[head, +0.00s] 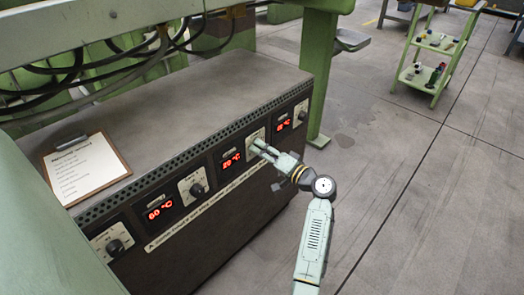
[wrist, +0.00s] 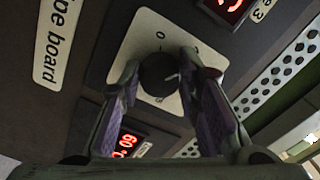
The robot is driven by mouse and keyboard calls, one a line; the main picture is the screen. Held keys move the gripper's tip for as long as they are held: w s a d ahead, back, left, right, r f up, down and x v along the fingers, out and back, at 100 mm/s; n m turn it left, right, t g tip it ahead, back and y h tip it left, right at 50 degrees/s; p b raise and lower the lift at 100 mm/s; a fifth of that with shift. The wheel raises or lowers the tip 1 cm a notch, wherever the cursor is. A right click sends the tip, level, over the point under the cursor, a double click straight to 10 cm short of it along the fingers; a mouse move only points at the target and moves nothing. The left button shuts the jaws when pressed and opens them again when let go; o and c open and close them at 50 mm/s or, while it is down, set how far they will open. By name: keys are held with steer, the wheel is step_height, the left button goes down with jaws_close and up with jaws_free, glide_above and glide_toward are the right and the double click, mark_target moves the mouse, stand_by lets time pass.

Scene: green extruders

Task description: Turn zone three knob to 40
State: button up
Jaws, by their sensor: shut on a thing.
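The zone three knob (wrist: 158,75) is dark and round on a pale dial plate (wrist: 150,30). It has a white pointer mark, and the plate bears a 0 and other marks that are hard to read. My gripper (wrist: 161,66) has a finger on each side of the knob and is shut on it. In the head view, my gripper (head: 260,146) reaches the panel from the right and hides the knob. The red display (head: 231,160) to the left of this dial reads 20 °C. In the wrist view, the display labelled 3 (wrist: 228,8) is cut off.
Another display (head: 160,208) reads 60 °C, with a knob (head: 197,189) beside it. A further knob (head: 115,247) is at lower left and one (head: 301,113) at far right. A clipboard (head: 86,168) lies on the cabinet top. Floor to the right is open.

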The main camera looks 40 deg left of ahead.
steer(key=o, duration=1.1)
steer(key=shift+o, duration=0.2)
steer(key=shift+d, duration=0.1)
steer(key=s+d, duration=0.1)
steer(key=d, duration=1.1)
steer(key=shift+a, duration=0.1)
